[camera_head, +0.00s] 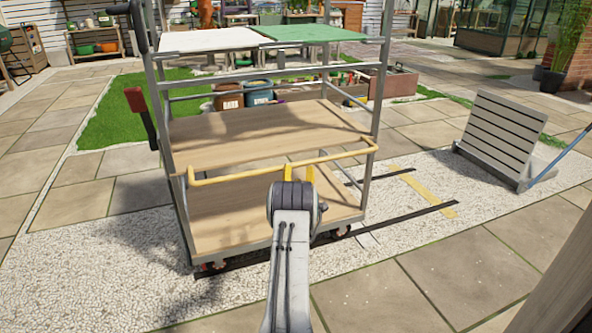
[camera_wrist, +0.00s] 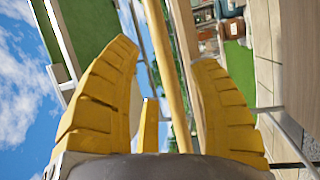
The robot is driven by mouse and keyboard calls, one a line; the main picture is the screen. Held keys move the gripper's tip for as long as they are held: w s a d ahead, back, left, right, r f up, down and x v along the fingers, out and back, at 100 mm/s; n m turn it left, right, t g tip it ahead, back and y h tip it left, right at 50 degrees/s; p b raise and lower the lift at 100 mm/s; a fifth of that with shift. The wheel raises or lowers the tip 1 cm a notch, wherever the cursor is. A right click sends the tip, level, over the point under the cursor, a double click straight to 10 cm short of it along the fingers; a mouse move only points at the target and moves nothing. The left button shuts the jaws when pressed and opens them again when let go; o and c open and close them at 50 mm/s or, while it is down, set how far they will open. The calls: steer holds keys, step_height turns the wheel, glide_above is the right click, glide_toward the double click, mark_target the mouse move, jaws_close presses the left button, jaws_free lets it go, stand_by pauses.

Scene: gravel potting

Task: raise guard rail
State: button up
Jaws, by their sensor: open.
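The guard rail is a yellow bar (camera_head: 238,173) across the front of a grey metal trolley (camera_head: 376,95), at about the height of its middle wooden shelf. In the wrist view the rail (camera_wrist: 168,75) runs lengthwise between my two yellow fingers. My gripper (camera_head: 300,170) is at the middle of the rail in the head view, partly hidden behind my wrist. In the wrist view my gripper (camera_wrist: 165,56) is open, with a gap between each finger and the rail. Contact at the palm cannot be told.
A wooden middle shelf (camera_head: 250,130) lies behind the rail, with a lower shelf (camera_head: 225,215) below. White and green panels (camera_head: 305,32) top the trolley. A red-handled lever (camera_head: 136,100) is at its left. A slatted grey ramp (camera_head: 502,130) stands right. Paving in front is clear.

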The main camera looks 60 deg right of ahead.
mark_target(298, 165)
steer(key=shift+b+x, duration=0.7)
steer(key=shift+x, duration=1.9)
steer(key=shift+o, duration=0.2)
jaws_close()
